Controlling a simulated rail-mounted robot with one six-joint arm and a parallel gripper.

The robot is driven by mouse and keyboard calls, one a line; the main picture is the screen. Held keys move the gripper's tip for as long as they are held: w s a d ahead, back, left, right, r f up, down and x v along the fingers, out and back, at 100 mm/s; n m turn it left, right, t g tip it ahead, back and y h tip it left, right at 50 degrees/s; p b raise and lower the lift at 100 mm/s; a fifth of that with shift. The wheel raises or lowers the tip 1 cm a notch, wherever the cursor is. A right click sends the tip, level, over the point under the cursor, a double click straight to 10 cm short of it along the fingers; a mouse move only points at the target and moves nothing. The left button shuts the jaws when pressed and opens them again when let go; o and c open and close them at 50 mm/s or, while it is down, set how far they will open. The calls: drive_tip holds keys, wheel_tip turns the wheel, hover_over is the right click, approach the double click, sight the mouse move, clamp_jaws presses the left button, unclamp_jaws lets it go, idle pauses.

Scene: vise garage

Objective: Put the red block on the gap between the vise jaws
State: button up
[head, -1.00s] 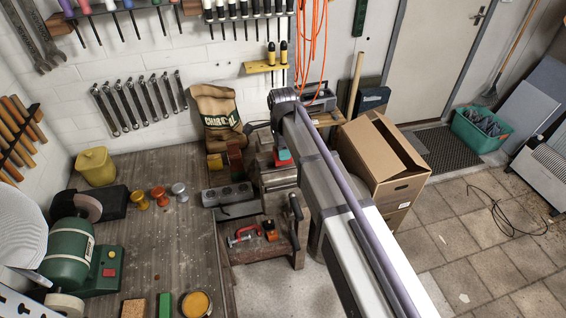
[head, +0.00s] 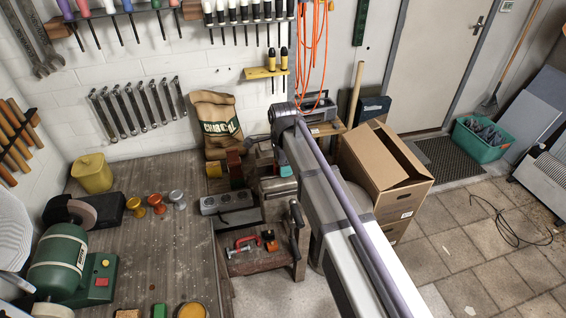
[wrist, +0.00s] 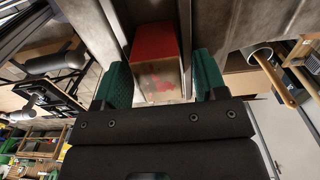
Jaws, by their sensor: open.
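The red block (wrist: 155,42) is between the two green fingertips of my gripper (wrist: 160,84) in the wrist view. Its near face is pale with red patches. The fingers are open, with a small gap visible on the right side. Grey metal bars (wrist: 103,28) run beside the block and look like the vise jaws; whether the block rests on them or sits between them I cannot tell. In the head view the vise (head: 277,187) stands behind the wooden bench, and my arm hides part of it. The red block cannot be made out there.
The workbench (head: 150,240) at left carries a green grinder (head: 62,262), a yellow bin (head: 92,173) and several small knobs. A power strip (head: 227,198) and a red clamp (head: 242,246) lie near the vise. A cardboard box (head: 385,165) stands right of my arm.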

wheel_tip(320, 180, up, 12)
drive_tip(key=p, duration=1.2)
drive_tip(key=shift+r, duration=0.2)
drive_tip(key=shift+d, duration=0.1)
drive_tip(key=s+d+n, duration=1.5)
drive_tip(key=s+d, duration=0.4)
drive_tip(key=s, duration=0.1)
wheel_tip(320, 180, down, 18)
drive_tip(key=b, duration=1.7)
drive_tip(key=shift+w+a+r, duration=0.15)
drive_tip(key=shift+w+r, duration=0.05)
drive_tip(key=shift+r, duration=0.05)
